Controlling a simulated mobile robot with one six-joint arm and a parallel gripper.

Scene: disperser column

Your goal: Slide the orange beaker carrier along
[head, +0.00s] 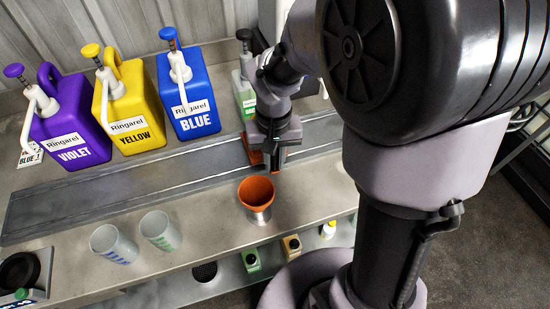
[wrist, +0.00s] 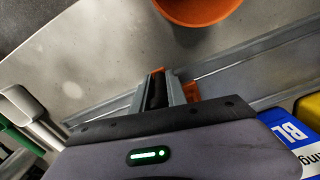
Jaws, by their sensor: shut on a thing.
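The orange beaker carrier (head: 251,150) sits on the grey rail (head: 120,190), mostly hidden behind my gripper (head: 272,162). In the wrist view, part of the orange carrier (wrist: 189,92) shows beside my fingers (wrist: 157,92). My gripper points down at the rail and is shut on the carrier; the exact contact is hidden. No beaker is visible on the carrier.
Violet (head: 67,125), yellow (head: 130,112) and blue (head: 187,98) pump jugs stand behind the rail; a green-labelled one (head: 243,92) is partly hidden. An orange funnel-like cup (head: 257,191) and two clear beakers (head: 113,245) stand in front. The rail's left stretch is clear.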

